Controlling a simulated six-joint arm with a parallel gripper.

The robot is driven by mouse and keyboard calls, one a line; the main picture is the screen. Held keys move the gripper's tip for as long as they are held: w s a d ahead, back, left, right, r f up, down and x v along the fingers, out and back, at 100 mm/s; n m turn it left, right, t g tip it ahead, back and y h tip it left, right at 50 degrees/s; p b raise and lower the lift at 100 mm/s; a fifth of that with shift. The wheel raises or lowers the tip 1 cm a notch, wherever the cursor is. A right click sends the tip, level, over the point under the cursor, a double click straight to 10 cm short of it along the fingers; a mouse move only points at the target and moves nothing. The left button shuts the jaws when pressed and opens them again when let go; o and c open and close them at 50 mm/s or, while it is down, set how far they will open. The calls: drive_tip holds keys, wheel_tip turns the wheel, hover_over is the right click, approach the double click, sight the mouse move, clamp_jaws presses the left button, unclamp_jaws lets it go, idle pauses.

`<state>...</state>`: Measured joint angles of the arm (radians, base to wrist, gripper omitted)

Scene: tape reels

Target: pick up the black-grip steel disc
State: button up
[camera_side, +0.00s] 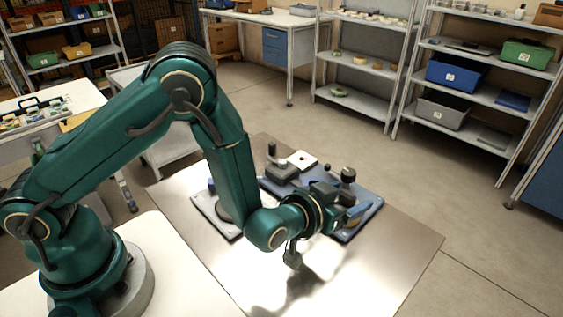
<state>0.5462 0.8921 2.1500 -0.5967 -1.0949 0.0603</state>
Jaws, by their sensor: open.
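My gripper (292,261) hangs at the end of my green arm, above the near part of the shiny metal table (395,262). It is open, and I see nothing between its fingers, though it is small and dark here. I cannot clearly make out the black-grip steel disc. A black knob (348,174) stands just behind my wrist, over a blue plate (369,207), and I cannot tell whether it is the disc's grip. My wrist hides much of the blue plate.
A dark block with an upright post (282,171) and a white square piece (302,159) are at the back of the blue plate. A pale plate (211,217) lies left, partly behind my arm. The table's front right is clear. Shelves stand well behind.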

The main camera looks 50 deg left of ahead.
drive_tip(key=shift+w, duration=0.2)
clamp_jaws()
drive_tip(key=shift+r, duration=0.1)
